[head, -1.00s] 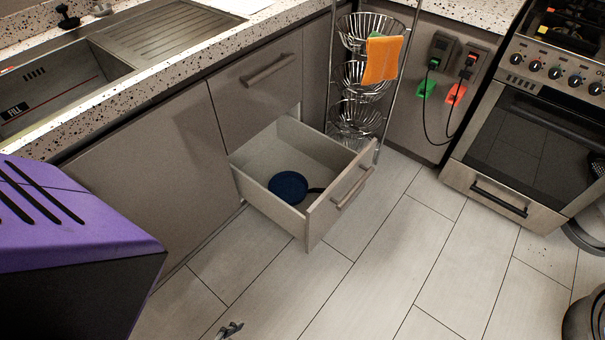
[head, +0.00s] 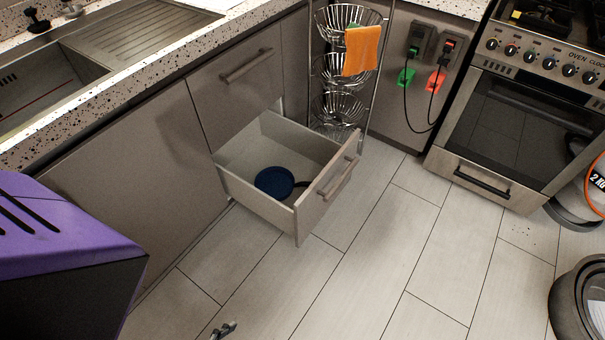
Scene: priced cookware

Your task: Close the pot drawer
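The pot drawer (head: 322,197) is the lower drawer of the grey cabinet, and it stands pulled out over the floor. A dark blue pan (head: 274,182) with a dark handle lies inside it. A bar handle (head: 338,178) runs along the drawer front. A small grey metal piece (head: 223,330) shows at the bottom edge of the head view, in front of the drawer and apart from it. It looks like the tip of one of my grippers, but I cannot tell which. No whole gripper is visible.
A closed upper drawer (head: 240,80) sits above the open one. A wire basket rack (head: 340,80) with an orange cloth (head: 362,50) stands behind it. An oven (head: 520,120) is at the right. A round grey bin (head: 580,300) stands at lower right. The tiled floor (head: 370,260) between is clear.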

